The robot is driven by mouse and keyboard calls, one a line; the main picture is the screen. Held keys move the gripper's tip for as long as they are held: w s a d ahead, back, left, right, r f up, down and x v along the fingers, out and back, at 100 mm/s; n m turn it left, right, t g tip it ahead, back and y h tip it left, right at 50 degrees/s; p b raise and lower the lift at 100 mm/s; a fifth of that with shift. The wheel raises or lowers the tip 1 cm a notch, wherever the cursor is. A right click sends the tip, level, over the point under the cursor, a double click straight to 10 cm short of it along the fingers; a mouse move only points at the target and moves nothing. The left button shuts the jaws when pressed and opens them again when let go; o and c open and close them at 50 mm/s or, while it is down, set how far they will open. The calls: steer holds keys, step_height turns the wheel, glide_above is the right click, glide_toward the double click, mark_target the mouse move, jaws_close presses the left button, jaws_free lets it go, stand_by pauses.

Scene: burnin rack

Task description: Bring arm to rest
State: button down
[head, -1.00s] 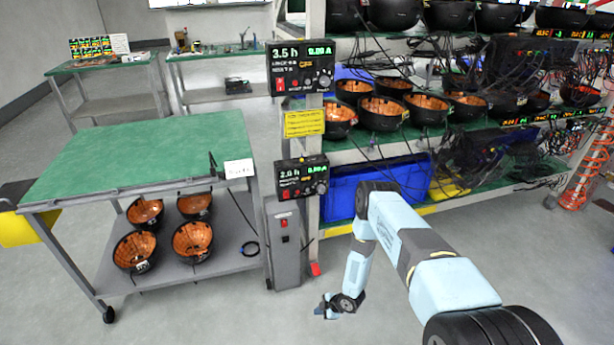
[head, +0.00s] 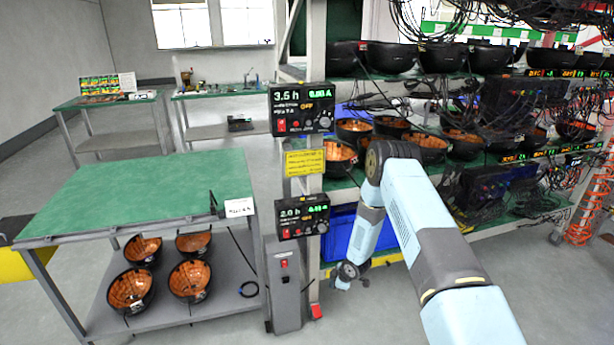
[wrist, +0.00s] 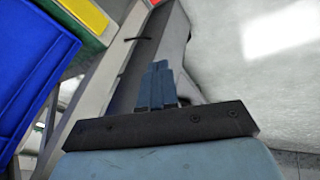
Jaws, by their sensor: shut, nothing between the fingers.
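My gripper (head: 343,283) hangs low at the end of my light blue arm, in front of the rack and just right of the grey post. In the wrist view its fingers (wrist: 158,84) are together with nothing between them. The arm is bent, with its elbow raised in front of the rack's middle shelf. The gripper is small in the head view and appears apart from the rack and the floor.
The rack (head: 305,215) holds several black bowls and cables. A blue bin (head: 340,232) sits on its lower level, also in the wrist view (wrist: 30,70). A grey post (head: 284,285) and a green-topped cart (head: 130,195) stand left. The floor in front is clear.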

steer(key=w+d+r+m+t+h, duration=0.1)
steer(key=d+r+m+h, duration=0.2)
steer(key=r, duration=1.6)
steer(key=w+d+r+m+t+h, duration=0.1)
steer(key=d+r+m, duration=0.35)
steer(key=r, duration=1.45)
steer(key=s+d+r+m+h, duration=0.1)
steer(key=s+d+r+m, duration=0.2)
steer(key=s+r, duration=0.95)
steer(key=s+d+r+m, duration=0.2)
steer(key=s+d+r, duration=0.1)
steer(key=s+r, duration=0.95)
steer(key=s+r+m, duration=0.2)
steer(key=s, duration=0.7)
steer(key=s+r+m+y, duration=0.1)
steer(key=s+r+m, duration=0.1)
steer(key=s, duration=0.8)
steer(key=shift+s+a+r+g, duration=0.3)
steer(key=shift+a+r, duration=0.15)
steer(key=shift+r, duration=0.15)
steer(key=shift+m, duration=0.25)
